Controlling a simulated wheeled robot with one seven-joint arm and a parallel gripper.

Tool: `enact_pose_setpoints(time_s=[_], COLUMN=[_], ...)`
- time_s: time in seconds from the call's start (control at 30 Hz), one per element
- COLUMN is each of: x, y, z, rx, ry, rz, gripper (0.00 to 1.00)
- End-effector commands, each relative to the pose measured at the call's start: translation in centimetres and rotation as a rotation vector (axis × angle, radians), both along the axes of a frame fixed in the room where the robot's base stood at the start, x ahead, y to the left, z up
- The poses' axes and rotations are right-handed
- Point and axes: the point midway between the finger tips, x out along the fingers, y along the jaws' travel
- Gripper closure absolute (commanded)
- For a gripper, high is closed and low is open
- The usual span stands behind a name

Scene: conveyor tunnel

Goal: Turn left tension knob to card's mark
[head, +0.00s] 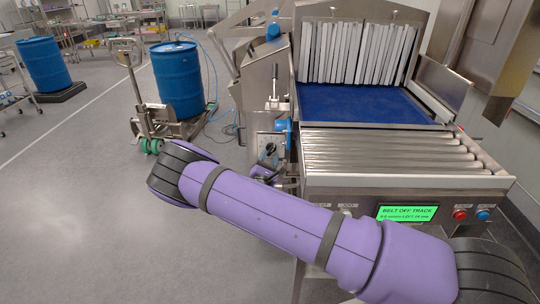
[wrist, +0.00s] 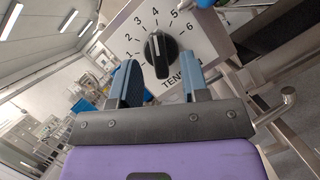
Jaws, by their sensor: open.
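The tension knob (wrist: 160,52) is a black round knob with a pointer bar and a light line, on a white dial plate (wrist: 207,38) numbered 1 to 6. In the wrist view it sits between and just beyond the fingers of my gripper (wrist: 159,82). The gripper is open, one blue finger on each side of the knob, with no clear contact visible. In the head view my purple arm hides most of the gripper near the conveyor's left side. The card with the mark is not identifiable in either view.
The conveyor has a blue belt (head: 360,104), steel rollers (head: 390,150) and a strip curtain (head: 355,53). A green screen (head: 407,213) reads "BELT OFF TRACK". Red (head: 460,214) and blue (head: 483,215) buttons sit beside it. A blue drum (head: 178,80) stands on a pallet truck.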

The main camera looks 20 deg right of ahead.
Motion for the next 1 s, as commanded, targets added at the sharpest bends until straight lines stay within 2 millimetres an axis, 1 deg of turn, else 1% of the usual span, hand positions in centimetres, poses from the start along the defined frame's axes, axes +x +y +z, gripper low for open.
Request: enact_pose_setpoints(time_s=[0.1,0.2,0.5,0.53,0.57,0.6,0.7,1.0], x=[1.0,1.4,1.5,1.5,1.5,1.5,1.5,1.5], y=[-0.5,-0.8,-0.8,-0.8,-0.8,-0.8,-0.8,-0.8], z=[0.4,0.5,0.6,0.6,0.6,0.6,0.6,0.6], rx=[0.001,0.001,0.0,0.0,0.0,0.0,0.0,-0.019], ry=[0.0,0.002,0.001,0.001,0.001,0.001,0.001,0.007], rz=[0.001,0.001,0.001,0.001,0.001,0.001,0.001,0.0], gripper=[0.58,0.58,0.58,0.63,0.7,0.79,1.0,1.0])
